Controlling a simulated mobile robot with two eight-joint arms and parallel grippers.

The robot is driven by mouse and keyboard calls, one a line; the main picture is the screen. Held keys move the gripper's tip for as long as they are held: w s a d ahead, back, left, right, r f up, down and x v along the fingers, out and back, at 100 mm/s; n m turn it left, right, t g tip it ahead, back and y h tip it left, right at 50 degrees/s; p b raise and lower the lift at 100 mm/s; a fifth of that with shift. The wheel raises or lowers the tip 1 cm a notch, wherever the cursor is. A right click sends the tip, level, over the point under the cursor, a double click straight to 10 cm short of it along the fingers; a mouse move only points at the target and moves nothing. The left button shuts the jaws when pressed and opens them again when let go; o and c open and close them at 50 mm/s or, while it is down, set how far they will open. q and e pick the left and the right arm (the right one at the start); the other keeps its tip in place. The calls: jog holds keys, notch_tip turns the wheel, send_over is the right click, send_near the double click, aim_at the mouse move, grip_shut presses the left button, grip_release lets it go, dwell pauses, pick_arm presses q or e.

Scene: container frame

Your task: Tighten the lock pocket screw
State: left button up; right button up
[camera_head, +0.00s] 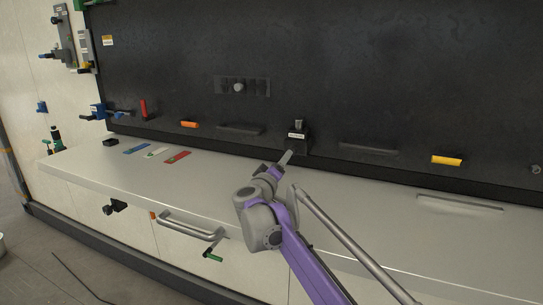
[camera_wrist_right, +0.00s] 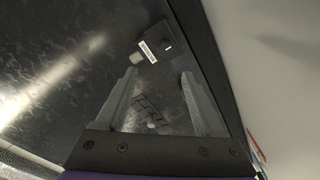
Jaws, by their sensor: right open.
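A small black block with a white label (camera_head: 297,138) is fixed low on the dark panel, near its bottom edge. A short grey screw-like knob (camera_head: 299,123) sticks up from its top. In the right wrist view the block (camera_wrist_right: 163,41) is beyond the fingertips, and the pale knob (camera_wrist_right: 136,58) points out from its side. My right gripper (camera_head: 286,157) is just below the block in the head view. In the wrist view its fingers (camera_wrist_right: 158,78) are spread, with nothing between them. My left gripper is out of view.
A light grey ledge (camera_head: 360,205) runs below the panel. A slotted plate with a round knob (camera_head: 239,87) is up and left of the block. Orange (camera_head: 189,124) and yellow (camera_head: 447,160) handles are on the panel. Blue, white and red cards (camera_head: 177,157) lie on the ledge's left.

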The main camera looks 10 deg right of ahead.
aim_at(293, 150)
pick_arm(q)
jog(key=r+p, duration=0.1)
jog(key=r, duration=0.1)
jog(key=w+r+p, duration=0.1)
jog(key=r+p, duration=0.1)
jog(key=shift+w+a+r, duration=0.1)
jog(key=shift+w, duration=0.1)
pick_arm(e)
jog(key=f+x, duration=0.1)
jog(key=x, duration=1)
jog(key=shift+d+g+h, duration=0.2)
jog(key=shift+g+h, duration=0.2)
jog(key=shift+s+f, duration=0.1)
grip_shut()
